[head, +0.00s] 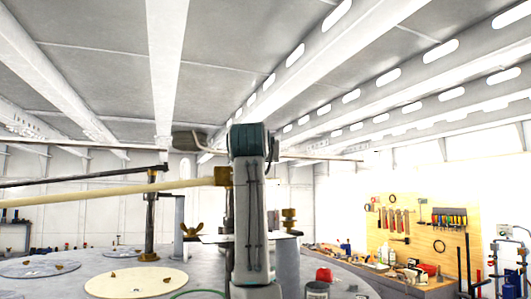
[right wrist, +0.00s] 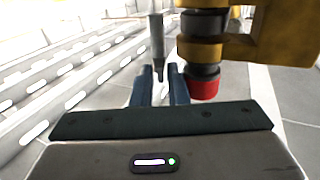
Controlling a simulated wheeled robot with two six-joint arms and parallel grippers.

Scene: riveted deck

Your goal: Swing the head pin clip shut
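In the right wrist view my right gripper (right wrist: 159,78) points away from the camera, its two dark blue fingers apart with a narrow gap. A grey rod with a thin dark tip (right wrist: 157,38) stands at the gap; I cannot tell whether it touches the fingers. Right of it is a yellow fitting (right wrist: 272,38) around a dark post with a red end (right wrist: 204,88). I cannot tell which part is the head pin clip. In the head view a grey arm link of mine stands upright in the middle and hides what is behind it. My left gripper is not in view.
In the head view a cream boom (head: 110,190) runs from the left to a brass fitting (head: 222,176) at my arm. A dark post (head: 151,215) and a brass wing nut (head: 191,230) stand left of the arm. A tool board (head: 420,225) is at right.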

